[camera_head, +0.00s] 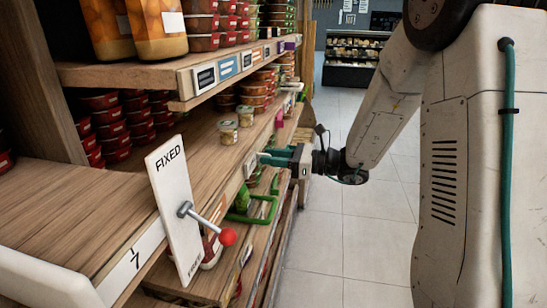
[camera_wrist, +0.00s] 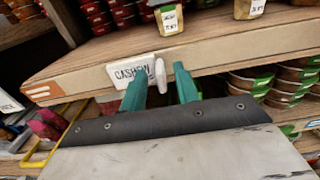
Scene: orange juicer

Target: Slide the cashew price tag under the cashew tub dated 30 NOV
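The white cashew price tag (camera_wrist: 132,71), lettered "CASHEW", is on the front edge of the wooden shelf in the wrist view. A small white upright tab (camera_wrist: 160,74) stands by its right end. My gripper (camera_wrist: 160,84) has its two teal fingers apart, around the tab with gaps visible. In the head view my gripper (camera_head: 268,158) reaches the shelf edge from the right. Two small tubs, a nearer one (camera_head: 228,133) and a farther one (camera_head: 245,116), stand on the shelf; they also show in the wrist view, left (camera_wrist: 170,20) and right (camera_wrist: 248,9). Their dates are too small to read.
A white "FIXED" lever plate (camera_head: 175,210) with a red knob (camera_head: 228,237) stands in front at the left. Stacked red-lidded tubs (camera_head: 110,125) fill the shelf's back. An upper shelf (camera_head: 120,75) overhangs. Green-labelled tubs (camera_wrist: 285,85) sit below. The floor aisle is clear.

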